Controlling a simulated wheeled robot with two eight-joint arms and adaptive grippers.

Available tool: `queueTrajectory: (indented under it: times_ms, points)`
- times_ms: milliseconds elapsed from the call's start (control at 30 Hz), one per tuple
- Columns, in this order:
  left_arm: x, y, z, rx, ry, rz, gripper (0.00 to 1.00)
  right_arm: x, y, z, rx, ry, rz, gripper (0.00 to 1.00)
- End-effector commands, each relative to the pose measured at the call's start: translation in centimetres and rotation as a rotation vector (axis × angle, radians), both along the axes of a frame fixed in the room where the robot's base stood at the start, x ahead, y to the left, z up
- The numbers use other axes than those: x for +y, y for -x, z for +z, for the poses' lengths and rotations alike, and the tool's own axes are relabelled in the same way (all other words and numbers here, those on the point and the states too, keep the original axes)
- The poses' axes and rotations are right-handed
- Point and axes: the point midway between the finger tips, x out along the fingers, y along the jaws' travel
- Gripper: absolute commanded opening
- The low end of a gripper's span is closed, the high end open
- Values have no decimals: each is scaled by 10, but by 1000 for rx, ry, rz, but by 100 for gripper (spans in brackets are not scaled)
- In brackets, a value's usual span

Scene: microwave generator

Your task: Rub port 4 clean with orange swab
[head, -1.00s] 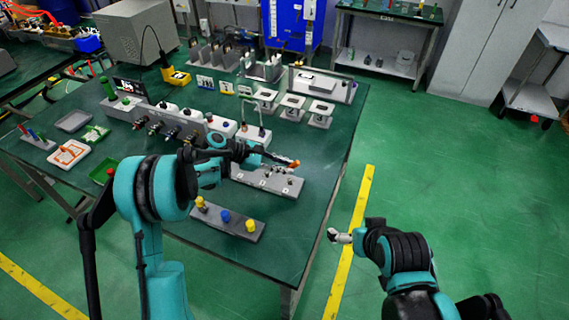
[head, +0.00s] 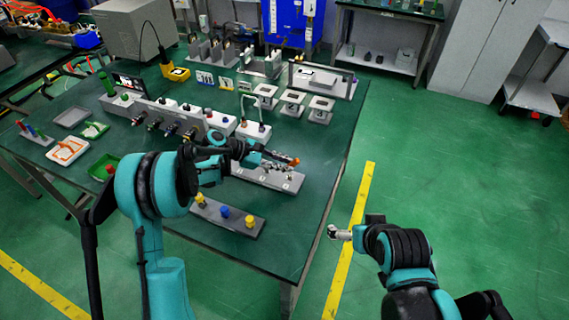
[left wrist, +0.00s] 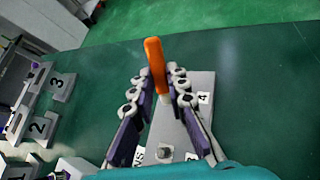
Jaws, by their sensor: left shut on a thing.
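The orange swab (left wrist: 155,62) stands up between the fingers of my left gripper (left wrist: 165,88) in the left wrist view. My left gripper (head: 280,160) is shut on it in the head view, where the orange end (head: 294,161) shows at the fingertips. The grey port block (left wrist: 206,82) lies beneath the gripper, with the label 4 beside the right finger. The block (head: 270,181) also shows in the head view. The fingers hide much of its top, and I cannot tell whether the swab touches port 4. My right gripper (head: 334,232) hangs beyond the table's right edge; its fingers are too small to read.
A grey strip with yellow and blue knobs (head: 228,216) lies in front of the port block. A row of grey boxes with connectors (head: 185,118) stands behind it. Numbered stands (head: 293,103) are farther back. The table's right side is clear.

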Motion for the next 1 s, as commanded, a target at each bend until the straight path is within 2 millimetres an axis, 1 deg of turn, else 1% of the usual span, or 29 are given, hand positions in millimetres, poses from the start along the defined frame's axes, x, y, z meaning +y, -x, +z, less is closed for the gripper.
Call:
queueTrajectory:
  times_ms: [1000]
  points:
    - [0, 0, -21, 0, 0, 0, 0, 0, 0, -17, 0, 0, 0, 100]
